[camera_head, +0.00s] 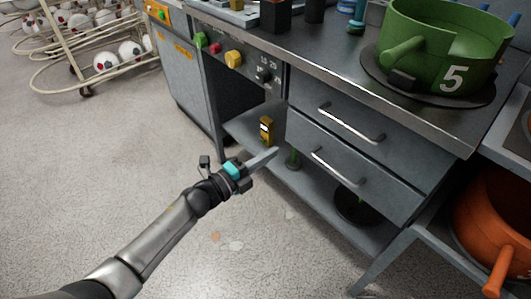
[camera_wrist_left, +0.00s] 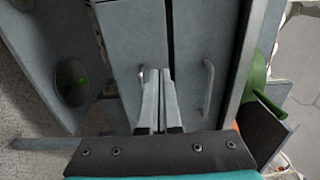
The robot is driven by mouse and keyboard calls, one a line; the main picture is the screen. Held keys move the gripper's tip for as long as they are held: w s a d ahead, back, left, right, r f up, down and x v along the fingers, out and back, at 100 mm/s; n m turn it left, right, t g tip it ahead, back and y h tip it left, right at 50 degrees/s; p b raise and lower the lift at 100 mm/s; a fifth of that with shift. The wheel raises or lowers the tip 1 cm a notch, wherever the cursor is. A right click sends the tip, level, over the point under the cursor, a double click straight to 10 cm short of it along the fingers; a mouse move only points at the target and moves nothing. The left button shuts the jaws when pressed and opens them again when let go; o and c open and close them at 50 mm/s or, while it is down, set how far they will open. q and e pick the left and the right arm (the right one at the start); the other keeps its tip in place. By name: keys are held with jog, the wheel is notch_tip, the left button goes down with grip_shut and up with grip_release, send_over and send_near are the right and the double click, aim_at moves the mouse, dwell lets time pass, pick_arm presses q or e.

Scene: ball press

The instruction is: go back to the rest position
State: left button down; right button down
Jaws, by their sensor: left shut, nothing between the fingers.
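My left gripper (camera_head: 265,158) reaches in from the lower left in the head view, in front of the grey metal workbench and apart from it. Its fingers are shut with nothing between them. The left wrist view shows the two fingers (camera_wrist_left: 160,105) side by side, pointing towards the drawer fronts. My right gripper is not in view.
The workbench has two drawers with handles (camera_head: 351,122) and a control panel with knobs (camera_head: 233,59). A green pot marked 5 (camera_head: 440,50) stands on top. An orange pot (camera_head: 495,215) sits at the right. A ball rack (camera_head: 90,40) stands at the back left. The left floor is clear.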

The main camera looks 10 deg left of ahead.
pick_arm(q)
jog(key=shift+s+a, duration=0.3)
jog(key=shift+s, duration=0.1)
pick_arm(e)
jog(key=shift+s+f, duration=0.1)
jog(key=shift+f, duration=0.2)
pick_arm(q)
jog(key=shift+f, duration=0.1)
